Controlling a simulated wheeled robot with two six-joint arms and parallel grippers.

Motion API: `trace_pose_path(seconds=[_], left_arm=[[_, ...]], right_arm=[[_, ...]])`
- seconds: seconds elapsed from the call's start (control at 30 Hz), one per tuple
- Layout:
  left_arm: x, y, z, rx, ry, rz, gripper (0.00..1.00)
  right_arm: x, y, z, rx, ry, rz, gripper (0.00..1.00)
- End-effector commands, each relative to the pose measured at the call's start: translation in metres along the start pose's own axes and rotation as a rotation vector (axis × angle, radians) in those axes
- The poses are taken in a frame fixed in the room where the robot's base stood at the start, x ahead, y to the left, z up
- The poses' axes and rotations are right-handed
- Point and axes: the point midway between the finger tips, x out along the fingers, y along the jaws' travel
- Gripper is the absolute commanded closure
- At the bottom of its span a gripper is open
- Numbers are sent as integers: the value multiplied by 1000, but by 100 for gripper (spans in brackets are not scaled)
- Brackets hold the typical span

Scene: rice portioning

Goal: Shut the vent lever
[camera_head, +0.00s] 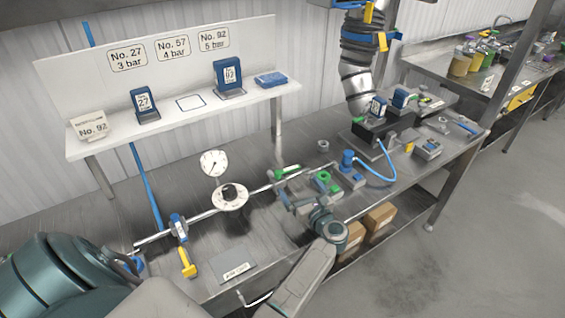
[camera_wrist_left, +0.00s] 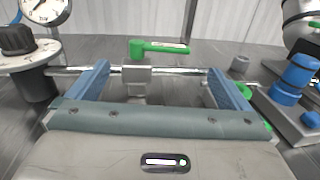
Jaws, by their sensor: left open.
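A green-handled lever (camera_head: 288,171) sits on the metal pipe right of the black knob; in the left wrist view the green lever (camera_wrist_left: 158,48) lies roughly along the pipe, above a valve body. A yellow lever (camera_head: 188,262) points down and forward from the pipe's left part. No readable label tells me which is the vent lever. My left gripper (camera_head: 302,192) is near the green lever. In the left wrist view its blue fingers (camera_wrist_left: 158,72) are spread wide, with the valve body between them and the green lever beyond. My right gripper is not in view.
A pressure gauge (camera_head: 214,163) and a black knob on a white dial (camera_head: 230,196) stand left of the gripper. A blue fitting with a hose (camera_head: 347,158) stands to the right. A white shelf (camera_head: 180,122) runs behind. A grey plate (camera_head: 233,265) lies on the front bench.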

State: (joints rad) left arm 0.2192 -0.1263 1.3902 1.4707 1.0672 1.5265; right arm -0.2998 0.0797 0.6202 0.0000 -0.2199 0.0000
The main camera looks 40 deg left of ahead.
Motion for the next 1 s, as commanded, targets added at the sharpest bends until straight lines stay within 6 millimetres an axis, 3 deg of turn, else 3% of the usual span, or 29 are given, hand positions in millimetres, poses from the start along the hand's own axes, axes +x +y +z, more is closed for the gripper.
trace_pose_path(seconds=[0.5,0.7,0.97,1.0], left_arm=[[88,0,3,4,-2,0,0],[101,0,1,3,-1,0,0],[102,0,0,2,-1,0,0],[102,0,0,2,-1,0,6]], right_arm=[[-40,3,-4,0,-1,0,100],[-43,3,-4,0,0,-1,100],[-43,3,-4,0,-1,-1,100],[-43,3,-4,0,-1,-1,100]])
